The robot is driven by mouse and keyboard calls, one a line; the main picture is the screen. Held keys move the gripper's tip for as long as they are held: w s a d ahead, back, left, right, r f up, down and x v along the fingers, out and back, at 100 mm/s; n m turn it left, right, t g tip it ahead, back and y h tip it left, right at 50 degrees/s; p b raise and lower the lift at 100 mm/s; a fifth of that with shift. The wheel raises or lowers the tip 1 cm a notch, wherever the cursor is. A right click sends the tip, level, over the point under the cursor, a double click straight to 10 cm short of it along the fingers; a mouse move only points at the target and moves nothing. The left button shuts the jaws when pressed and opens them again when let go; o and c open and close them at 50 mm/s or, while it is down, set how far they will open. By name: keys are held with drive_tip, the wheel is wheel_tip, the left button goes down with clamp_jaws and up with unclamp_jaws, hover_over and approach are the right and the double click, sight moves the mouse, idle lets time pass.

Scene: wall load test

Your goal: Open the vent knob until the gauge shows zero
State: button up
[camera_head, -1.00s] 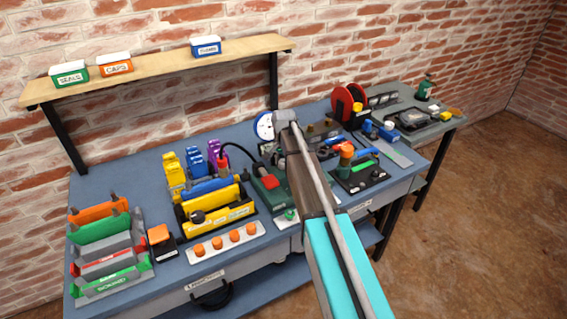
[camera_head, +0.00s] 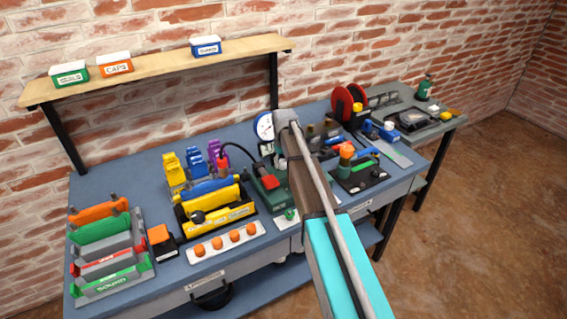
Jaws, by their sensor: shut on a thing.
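The round white gauge (camera_head: 264,126) with a blue rim stands at the back of the blue bench, just left of my arm's grey end joint. Its face is too small to read a value. A green unit (camera_head: 267,199) with a red top part (camera_head: 270,182) sits below it, partly covered by my arm. A small green knob-like part (camera_head: 290,214) shows at the bench's front edge; I cannot tell what it belongs to. I cannot pick out the vent knob. My gripper's jaws are hidden behind my own arm, so their hold does not show.
Left on the bench (camera_head: 118,188) are a rack (camera_head: 112,284), a yellow tool holder (camera_head: 222,213) and a strip with orange knobs (camera_head: 207,253). A black tray (camera_head: 375,180) and red reel (camera_head: 342,104) stand right. A shelf (camera_head: 150,70) with labelled boxes hangs above.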

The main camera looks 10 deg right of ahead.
drive_tip(key=shift+n, duration=1.5)
drive_tip(key=o, duration=1.2)
drive_tip(key=shift+c, duration=0.2)
drive_tip(key=shift+r, duration=0.1)
